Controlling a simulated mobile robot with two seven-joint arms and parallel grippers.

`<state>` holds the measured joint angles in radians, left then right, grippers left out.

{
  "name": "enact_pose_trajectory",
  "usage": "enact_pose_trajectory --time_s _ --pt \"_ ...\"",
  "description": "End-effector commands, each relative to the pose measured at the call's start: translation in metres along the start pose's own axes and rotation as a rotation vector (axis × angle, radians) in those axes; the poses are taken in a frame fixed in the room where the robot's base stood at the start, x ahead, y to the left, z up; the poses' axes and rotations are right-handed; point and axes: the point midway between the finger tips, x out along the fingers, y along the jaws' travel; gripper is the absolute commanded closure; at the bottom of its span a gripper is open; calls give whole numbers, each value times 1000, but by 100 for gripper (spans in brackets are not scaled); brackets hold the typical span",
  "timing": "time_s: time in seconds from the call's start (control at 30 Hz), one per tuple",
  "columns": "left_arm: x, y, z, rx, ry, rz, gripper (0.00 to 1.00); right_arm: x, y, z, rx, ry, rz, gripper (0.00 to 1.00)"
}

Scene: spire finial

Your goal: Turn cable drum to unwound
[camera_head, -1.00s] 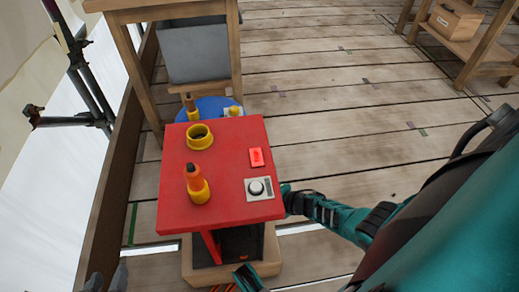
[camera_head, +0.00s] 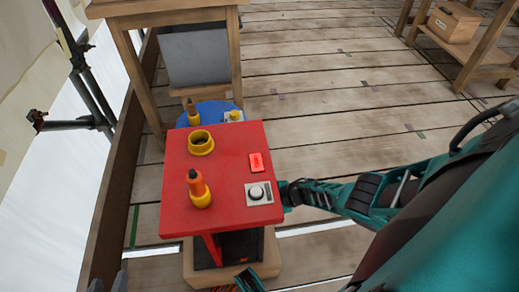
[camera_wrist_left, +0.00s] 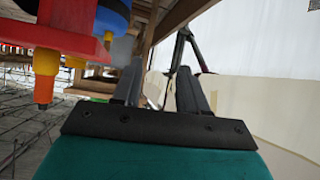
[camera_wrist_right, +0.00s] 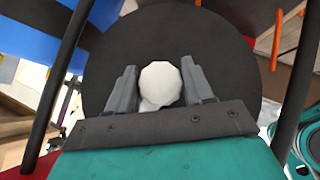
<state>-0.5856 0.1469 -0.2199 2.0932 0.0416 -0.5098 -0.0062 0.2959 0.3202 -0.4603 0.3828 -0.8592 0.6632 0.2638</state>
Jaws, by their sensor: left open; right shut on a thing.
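In the right wrist view a large black disc (camera_wrist_right: 110,50), which looks like the face of the cable drum, has a pale faceted knob (camera_wrist_right: 160,84) at its centre. My right gripper (camera_wrist_right: 162,82) is shut on this knob, one finger on each side. In the head view the right gripper is hidden beside and below the red stand top (camera_head: 225,150); a dark shape (camera_head: 240,248) shows under the top. My left gripper (camera_head: 108,284) shows only its fingertips at the bottom left edge; in the left wrist view its fingers (camera_wrist_left: 160,80) are apart and empty.
The red top carries a yellow ring (camera_head: 201,142), an orange-and-yellow handle (camera_head: 199,188), a red switch (camera_head: 257,162) and a dial (camera_head: 258,192). Behind stand a blue round top (camera_head: 210,110) and a wooden table (camera_head: 165,10).

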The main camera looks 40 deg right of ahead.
Motion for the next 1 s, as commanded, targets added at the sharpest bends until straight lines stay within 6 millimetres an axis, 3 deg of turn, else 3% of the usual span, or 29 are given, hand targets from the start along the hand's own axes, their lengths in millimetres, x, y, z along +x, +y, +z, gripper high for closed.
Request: enact_pose_trajectory --time_s 0.13,0.17,0.33,0.67,0.87,1.0 --pt "0 0 0 0 -1 1 57 0 -1 0 1 1 -1 100" --pt "0 0 0 0 -1 1 57 0 -1 0 1 1 -1 46" --pt "0 0 0 0 -1 1 57 0 0 0 0 1 0 29" --pt "-2 1 -2 0 -1 2 57 -3 0 -1 -1 0 1 27" --pt "-12 0 -18 1 11 -4 57 -30 2 -3 -1 -2 0 27" --pt "-23 -2 -25 3 -4 -9 57 -60 2 -4 -2 -3 -1 27"
